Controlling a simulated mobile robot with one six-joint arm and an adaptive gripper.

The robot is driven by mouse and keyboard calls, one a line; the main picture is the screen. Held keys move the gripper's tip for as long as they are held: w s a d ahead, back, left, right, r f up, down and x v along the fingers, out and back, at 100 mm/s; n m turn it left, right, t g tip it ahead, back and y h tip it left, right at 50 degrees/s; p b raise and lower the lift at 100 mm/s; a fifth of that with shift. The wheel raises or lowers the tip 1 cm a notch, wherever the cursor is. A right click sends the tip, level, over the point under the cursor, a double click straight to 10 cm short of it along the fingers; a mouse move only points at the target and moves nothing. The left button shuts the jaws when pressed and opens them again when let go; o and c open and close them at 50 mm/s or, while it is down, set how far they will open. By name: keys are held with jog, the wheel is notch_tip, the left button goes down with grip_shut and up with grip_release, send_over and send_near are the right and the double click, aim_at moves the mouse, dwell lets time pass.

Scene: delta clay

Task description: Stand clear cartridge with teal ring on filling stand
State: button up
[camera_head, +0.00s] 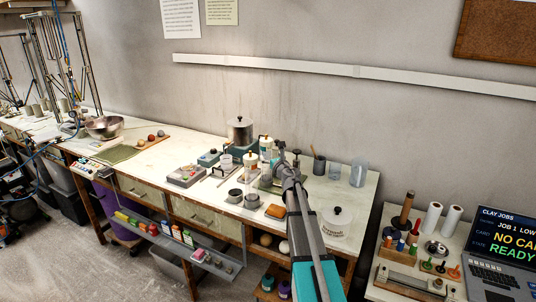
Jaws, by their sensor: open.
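My arm reaches from the bottom of the head view over the white workbench (170,152). My gripper (281,168) is at its far end, above the crowded middle-right of the bench, small and dark against the items behind it. It is open, and I make out nothing held in it. I cannot pick out the filling stand with certainty; my gripper and arm hide part of that area.
Clear containers (358,171) stand at right. A laptop (500,250) is on a side table. The bench's left-centre is freer.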

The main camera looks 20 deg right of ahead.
jog(key=s, duration=0.7)
jog(key=shift+a, duration=0.2)
dwell(0.8)
jog(key=s+a+f+m+g, duration=0.5)
jog(key=s+a+m, duration=0.4)
jog(key=m, duration=0.2)
jog(key=s+a+f+m+g+p, duration=0.1)
jog(key=s+a+f+m+g, duration=0.5)
jog(key=s+a+m, duration=0.3)
jog(key=s+a+f+m+g+y+p, duration=0.1)
jog(key=s+a+f+m+g, duration=0.4)
jog(key=s+a+m, duration=0.5)
jog(key=s+m+g, duration=0.1)
jog(key=m+g, duration=0.1)
jog(key=m, duration=0.3)
jog(key=shift+s+f, duration=0.2)
jog(key=shift+f, duration=0.15)
